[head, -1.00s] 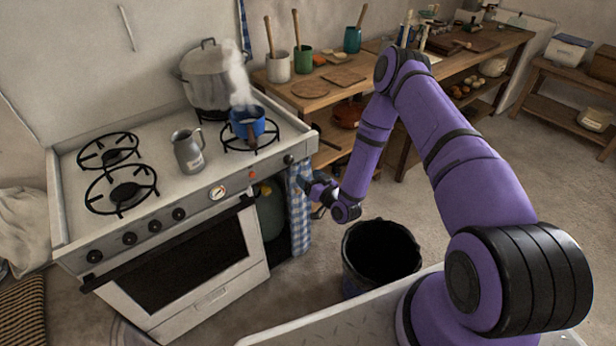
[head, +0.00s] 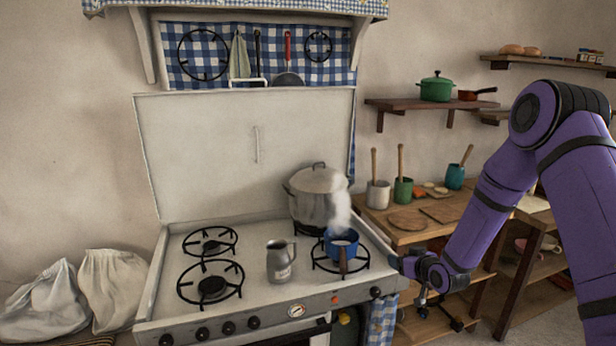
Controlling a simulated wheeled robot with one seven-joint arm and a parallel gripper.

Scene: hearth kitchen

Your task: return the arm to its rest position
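My purple arm (head: 487,207) comes in from the right edge, bends at a high elbow and reaches down and left. My gripper (head: 438,312) is at its lower end, just right of the stove's front right corner, in front of the wooden workbench. It is small and dark against the shelf, and I cannot tell if its fingers are open or shut. I see nothing clearly held in it.
The white stove (head: 260,322) is close left of my gripper. A steaming blue pot (head: 338,247), a large lidded pot (head: 318,198) and a grey jug (head: 281,262) stand on it. The workbench (head: 405,236) stands behind my wrist. Wall shelves (head: 415,104) are above.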

